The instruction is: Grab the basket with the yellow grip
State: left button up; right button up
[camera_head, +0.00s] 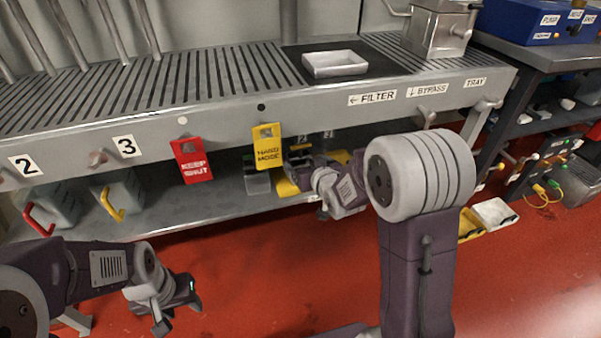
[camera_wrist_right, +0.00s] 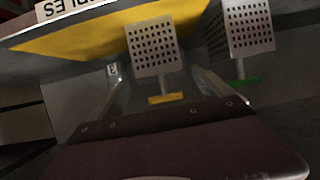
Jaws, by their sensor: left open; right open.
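In the right wrist view a perforated pale metal basket (camera_wrist_right: 153,47) has a yellow grip (camera_wrist_right: 166,98) pointing towards my right gripper (camera_wrist_right: 160,82). The gripper is open, with one finger on each side of the yellow grip; contact cannot be told. Another perforated basket (camera_wrist_right: 248,28) with a green grip (camera_wrist_right: 243,82) stands to its right. In the head view my right gripper (camera_head: 300,175) reaches under the bench front, and the baskets there are mostly hidden. My left gripper (camera_head: 172,301) is open and empty above the red floor.
The slotted bench (camera_head: 215,75) overhangs the lower shelf (camera_head: 225,205). Red (camera_head: 192,161) and yellow (camera_head: 268,147) tags hang from its front. Grey containers with red (camera_head: 38,219) and yellow (camera_head: 111,204) handles stand at left. A shelving unit (camera_head: 520,62) stands at right.

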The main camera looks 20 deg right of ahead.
aim_at(301, 159)
jog(key=b+x, duration=0.3)
jog(key=x, duration=0.2)
jog(key=shift+f, duration=0.15)
jog(key=shift+w, duration=0.2)
pick_arm(q)
notch_tip(301, 159, down, 3)
jog(key=shift+f, duration=0.1)
